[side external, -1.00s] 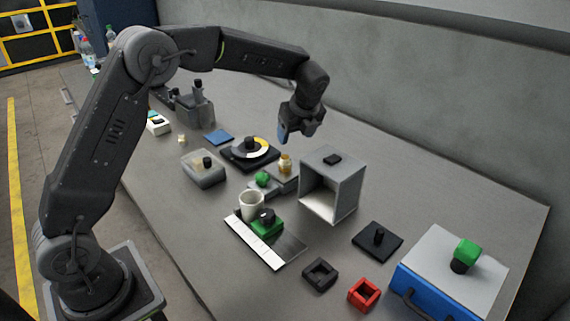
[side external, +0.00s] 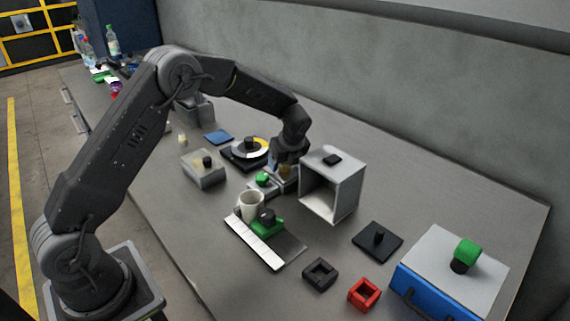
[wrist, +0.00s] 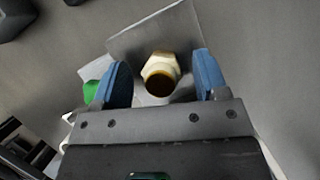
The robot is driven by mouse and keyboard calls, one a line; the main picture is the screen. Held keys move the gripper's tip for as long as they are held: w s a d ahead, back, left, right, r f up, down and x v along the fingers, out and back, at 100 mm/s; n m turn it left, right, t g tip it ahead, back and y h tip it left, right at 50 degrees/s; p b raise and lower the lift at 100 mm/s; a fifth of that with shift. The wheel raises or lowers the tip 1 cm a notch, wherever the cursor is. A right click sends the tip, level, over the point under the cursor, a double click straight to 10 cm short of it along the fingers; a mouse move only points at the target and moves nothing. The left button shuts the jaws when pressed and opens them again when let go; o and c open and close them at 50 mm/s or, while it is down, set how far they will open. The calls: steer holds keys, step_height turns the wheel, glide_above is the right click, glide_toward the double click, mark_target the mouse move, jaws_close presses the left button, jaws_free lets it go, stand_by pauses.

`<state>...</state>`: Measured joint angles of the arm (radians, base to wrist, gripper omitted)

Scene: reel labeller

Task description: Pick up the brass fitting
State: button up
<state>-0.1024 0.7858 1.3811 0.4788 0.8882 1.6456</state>
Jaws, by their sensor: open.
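My gripper (wrist: 164,80) is open, with one blue finger on each side of the fitting and a gap visible on both sides. In the side view my gripper (side external: 285,168) is lowered over the block, left of the grey open box.
The grey open box (side external: 346,192) stands close on the right. A clear-lidded box (side external: 205,174) stands to the left.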

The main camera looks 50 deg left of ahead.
steer(key=c, duration=1)
steer(key=shift+r, duration=0.1)
